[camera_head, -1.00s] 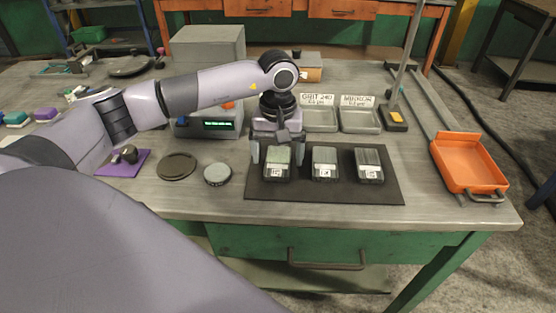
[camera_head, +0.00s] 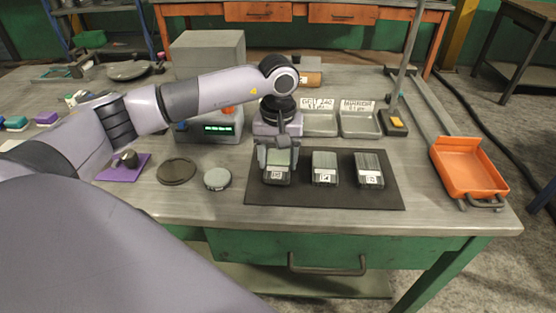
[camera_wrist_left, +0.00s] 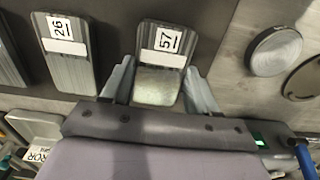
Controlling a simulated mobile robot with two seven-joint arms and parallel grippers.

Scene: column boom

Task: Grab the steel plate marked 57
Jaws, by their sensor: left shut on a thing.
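The steel plate marked 57 (camera_wrist_left: 158,64) is a grey block with a white label, lying at the left end of the dark mat (camera_head: 300,195). In the head view this plate (camera_head: 277,174) is the leftmost of three. My left gripper (camera_head: 278,160) comes down over it from behind, with one finger on each side. The wrist view shows my left gripper (camera_wrist_left: 160,88) shut on the plate's sides, its "57" label uncovered. A plate marked 26 (camera_wrist_left: 68,58) lies beside it on the mat. My right gripper is not in view.
A third plate (camera_head: 369,170) lies at the mat's right. A round grey disc (camera_head: 217,178) and a dark disc (camera_head: 176,171) lie left of the mat. Behind are labelled trays (camera_head: 360,123) and a display box (camera_head: 217,128). An orange tray (camera_head: 466,165) is at right.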

